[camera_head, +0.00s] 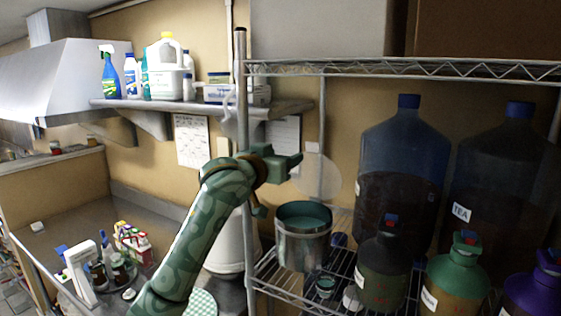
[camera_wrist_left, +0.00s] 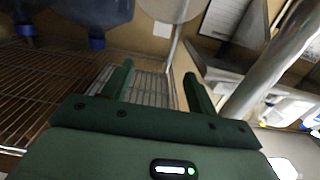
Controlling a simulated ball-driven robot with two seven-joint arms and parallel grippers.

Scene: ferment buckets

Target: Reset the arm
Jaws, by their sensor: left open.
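My left arm, green patterned, comes up from the bottom of the head view. My left gripper (camera_head: 278,186) is at its upper end, in front of the shelf post and above and left of the metal bucket (camera_head: 303,237). In the left wrist view its two green fingers (camera_wrist_left: 160,88) stand apart with nothing between them. The gripper is open and empty. My right gripper is not in view.
A wire rack (camera_head: 340,290) on the right holds the bucket, large dark jugs (camera_head: 402,150), and several smaller jugs (camera_head: 455,275). A metal post (camera_head: 240,100) stands close by the gripper. A wall shelf (camera_head: 200,106) holds bottles. A counter (camera_head: 60,240) is at lower left.

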